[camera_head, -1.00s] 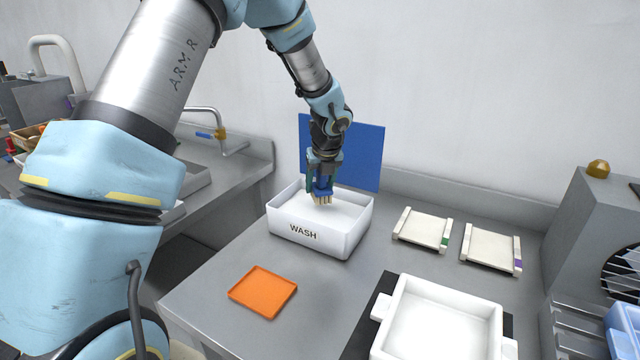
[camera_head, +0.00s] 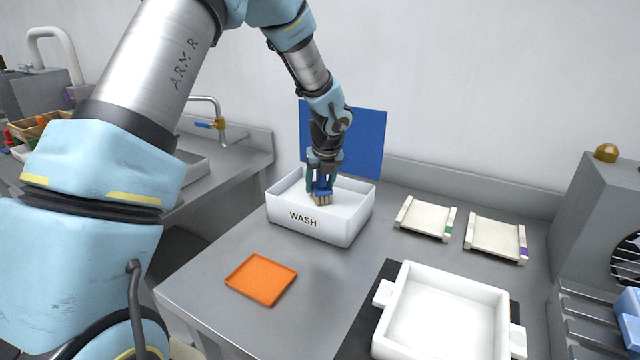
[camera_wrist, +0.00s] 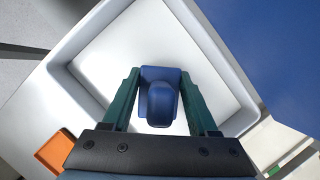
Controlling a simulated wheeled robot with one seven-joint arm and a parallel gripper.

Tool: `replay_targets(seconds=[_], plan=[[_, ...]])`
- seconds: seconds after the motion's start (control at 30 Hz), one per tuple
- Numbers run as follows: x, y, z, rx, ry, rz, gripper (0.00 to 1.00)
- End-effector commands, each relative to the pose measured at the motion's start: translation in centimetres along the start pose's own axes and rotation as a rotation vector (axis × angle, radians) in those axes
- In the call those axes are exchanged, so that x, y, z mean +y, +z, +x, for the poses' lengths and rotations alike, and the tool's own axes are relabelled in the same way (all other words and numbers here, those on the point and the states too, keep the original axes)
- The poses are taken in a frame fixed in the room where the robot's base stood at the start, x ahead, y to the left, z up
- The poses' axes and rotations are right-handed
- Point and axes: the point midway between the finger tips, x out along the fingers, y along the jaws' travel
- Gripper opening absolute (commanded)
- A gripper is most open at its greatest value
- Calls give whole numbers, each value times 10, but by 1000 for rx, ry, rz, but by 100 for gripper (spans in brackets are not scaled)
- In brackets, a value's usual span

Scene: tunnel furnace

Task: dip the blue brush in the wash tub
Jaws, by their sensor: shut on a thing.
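The white wash tub (camera_head: 345,228), marked WASH, stands on the steel bench; its rim also shows in the wrist view (camera_wrist: 87,105). My gripper (camera_head: 321,184) is shut on the blue brush (camera_head: 323,194), bristles down, over the tub's opening. In the wrist view the brush (camera_wrist: 160,98) sits between the green fingers of my gripper (camera_wrist: 160,97), with the tub's white inside around it. Whether the bristles touch the tub's floor or any liquid I cannot tell.
An orange tray (camera_head: 261,279) lies in front of the tub. Two cream trays (camera_head: 426,219) lie to its right, and a large white dish (camera_head: 445,310) stands at the front right. A blue panel (camera_head: 366,138) stands close behind the tub.

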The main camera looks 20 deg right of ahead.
Motion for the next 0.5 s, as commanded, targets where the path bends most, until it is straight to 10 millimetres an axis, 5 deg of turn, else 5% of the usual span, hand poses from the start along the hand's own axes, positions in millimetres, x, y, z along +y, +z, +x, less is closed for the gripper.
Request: replay_targets(seconds=[0.5], plan=[[0, -2, 4, 0, 0, 0, 15]])
